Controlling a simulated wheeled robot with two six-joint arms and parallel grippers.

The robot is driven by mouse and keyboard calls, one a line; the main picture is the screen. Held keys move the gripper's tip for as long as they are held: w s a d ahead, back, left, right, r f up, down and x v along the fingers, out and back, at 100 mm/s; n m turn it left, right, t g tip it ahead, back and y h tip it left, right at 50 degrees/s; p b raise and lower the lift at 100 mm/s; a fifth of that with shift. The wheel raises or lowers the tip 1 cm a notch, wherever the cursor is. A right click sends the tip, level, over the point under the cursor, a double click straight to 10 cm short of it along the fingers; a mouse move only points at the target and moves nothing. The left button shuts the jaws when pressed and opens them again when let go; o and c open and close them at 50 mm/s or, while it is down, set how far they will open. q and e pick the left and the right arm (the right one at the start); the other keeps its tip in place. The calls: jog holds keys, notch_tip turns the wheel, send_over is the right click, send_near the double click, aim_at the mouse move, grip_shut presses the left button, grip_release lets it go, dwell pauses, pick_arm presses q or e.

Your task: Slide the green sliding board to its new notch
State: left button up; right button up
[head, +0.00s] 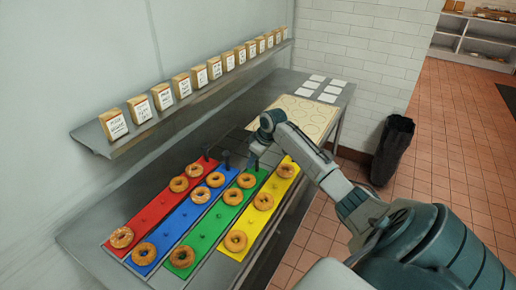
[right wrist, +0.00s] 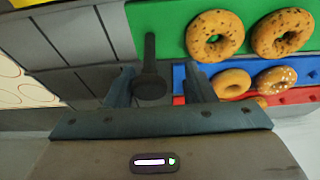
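The green sliding board (head: 204,232) lies between the blue and yellow boards, with bagels on it. In the right wrist view, the green board (right wrist: 170,20) crosses the top with two bagels, and its dark upright handle (right wrist: 150,60) stands at its near-left end. My right gripper (head: 257,158) is at the far end of the green board. In the right wrist view, my right gripper (right wrist: 160,88) is open, with one finger on each side of the handle and gaps visible between. Whether a finger touches the handle is hard to tell. My left gripper is out of view.
The red board (head: 150,216), blue board (head: 170,232) and yellow board (head: 254,222) lie alongside with bagels. The blue board's handle (head: 226,158) stands close to my gripper's left. A shelf of bags (head: 200,95) runs along the wall. A cream board (head: 300,116) lies beyond.

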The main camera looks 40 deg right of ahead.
jog(key=shift+s+a, duration=0.25)
jog(key=shift+a, duration=0.5)
jog(key=shift+s+a, duration=0.2)
jog(key=shift+a, duration=0.5)
jog(key=shift+s+a+r+p, duration=0.1)
jog(key=shift+s+a+p, duration=0.05)
jog(key=shift+a+p, duration=0.35)
jog(key=shift+a, duration=0.1)
jog(key=shift+d, duration=0.6)
notch_tip(320, 180, up, 7)
jog(key=p, duration=0.7)
